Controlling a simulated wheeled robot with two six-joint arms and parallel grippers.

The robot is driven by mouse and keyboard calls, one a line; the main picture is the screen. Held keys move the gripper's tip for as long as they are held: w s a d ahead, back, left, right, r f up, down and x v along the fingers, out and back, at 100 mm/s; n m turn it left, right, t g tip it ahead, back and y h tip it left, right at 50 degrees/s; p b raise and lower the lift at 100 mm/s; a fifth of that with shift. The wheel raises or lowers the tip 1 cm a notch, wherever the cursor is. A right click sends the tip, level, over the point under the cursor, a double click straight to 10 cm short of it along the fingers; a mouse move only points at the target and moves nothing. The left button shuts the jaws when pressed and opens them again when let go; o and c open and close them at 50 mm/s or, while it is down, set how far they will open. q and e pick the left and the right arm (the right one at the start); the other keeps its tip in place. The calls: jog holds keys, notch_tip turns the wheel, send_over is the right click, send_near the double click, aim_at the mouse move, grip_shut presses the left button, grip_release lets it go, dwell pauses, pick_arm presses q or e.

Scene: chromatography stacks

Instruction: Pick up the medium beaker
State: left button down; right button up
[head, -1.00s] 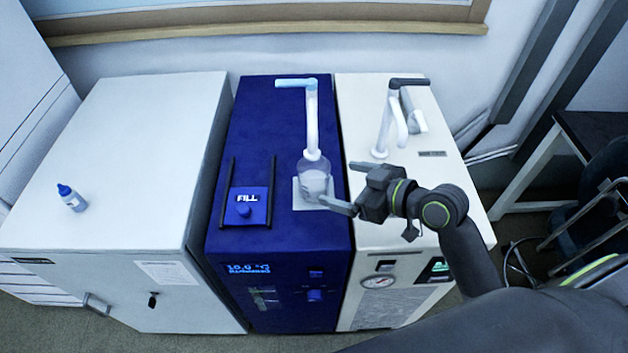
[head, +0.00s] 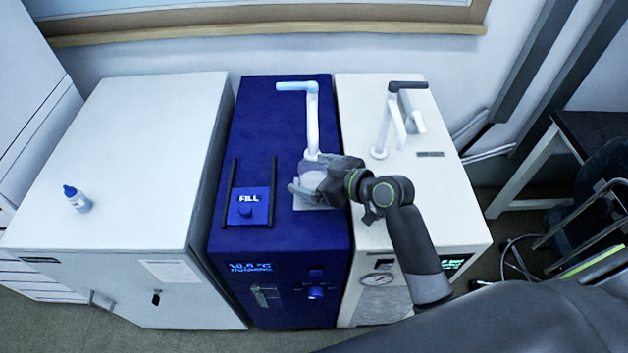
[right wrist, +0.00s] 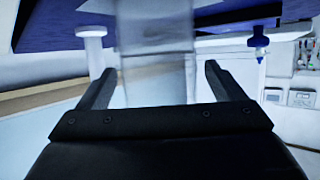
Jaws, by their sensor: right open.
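The medium beaker (head: 311,177) is a clear glass with whitish contents. It stands upright on a pale square pad (head: 302,204) on the blue unit, under a white spout pipe (head: 312,125). My right gripper (head: 308,178) is open at the beaker, with its fingers around it, and hides part of it. In the right wrist view the blurred, see-through beaker (right wrist: 155,55) shows between the two open fingers (right wrist: 159,70). Whether the fingers touch the glass I cannot tell. My left gripper is out of view.
The blue unit (head: 230,145) has a FILL panel (head: 248,203) left of the beaker. A white unit with a grey-handled pipe (head: 388,125) stands at right. A white cabinet (head: 140,150) at left carries a small blue-capped bottle (head: 78,200).

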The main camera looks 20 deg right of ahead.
jog(key=c, duration=1.2)
jog(key=shift+r, duration=0.15)
jog(key=shift+c, duration=0.2)
jog(key=shift+r, duration=1.3)
jog(key=s+d+b, duration=0.4)
jog(key=s+d, duration=0.6)
jog(key=s, duration=0.4)
jog(key=shift+s+d+r, duration=0.15)
jog(key=shift+d+r, duration=0.1)
jog(key=shift+r, duration=0.05)
